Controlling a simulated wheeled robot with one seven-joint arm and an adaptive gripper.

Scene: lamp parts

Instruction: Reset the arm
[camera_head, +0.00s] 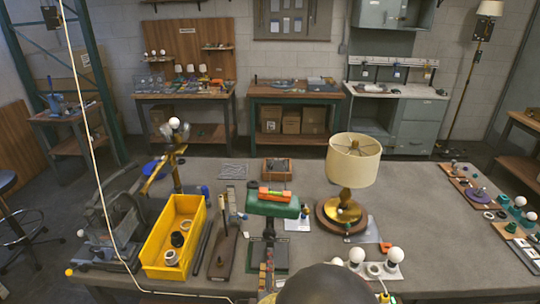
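My gripper is not seen in the camera_head view. A dark rounded shape at the bottom centre may be part of my arm, and it hides the near table edge there. A lamp with a cream shade (354,162) and a brass base (341,211) stands upright on a round wooden disc, right of centre on the grey table (420,235). A green-shaded lamp (272,205) stands left of it, with an orange-red item on top. White bulbs (396,255) sit in a white holder at the near edge.
A yellow bin (173,237) holding dark and white rings stands at the left. A brass stand with a bulb (175,123) rises behind it. A grey machine (112,235) is at the far left. Small parts and boards (480,193) line the right edge. The table between is mostly clear.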

